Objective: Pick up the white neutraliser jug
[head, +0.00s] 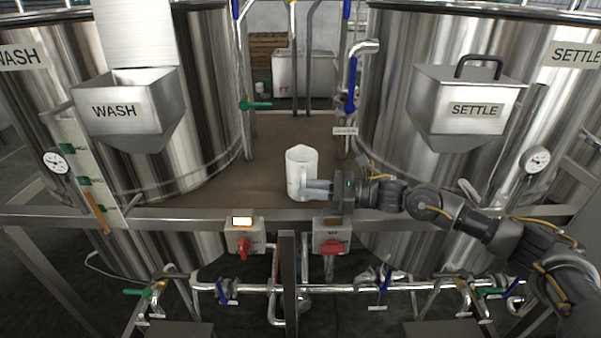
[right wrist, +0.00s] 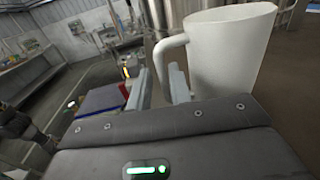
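The white neutraliser jug (head: 300,163) stands upright on the brown deck between the two tanks, close to its front edge. In the right wrist view the jug (right wrist: 232,50) fills the upper right, and its looped handle (right wrist: 160,62) faces my fingers. My right gripper (head: 318,188) reaches in from the right at the jug's lower side. In the right wrist view its two fingers (right wrist: 159,88) are apart, with the handle's outer bar seemingly between them. I cannot tell whether either finger touches it. My left gripper is not in view.
The steel WASH tank (head: 205,90) stands on the left and the SETTLE tank (head: 395,110) on the right, each with a labelled hopper. A metal rail (head: 180,214) runs along the deck's front, with two red-knobbed boxes below. The deck (head: 262,150) behind the jug is clear.

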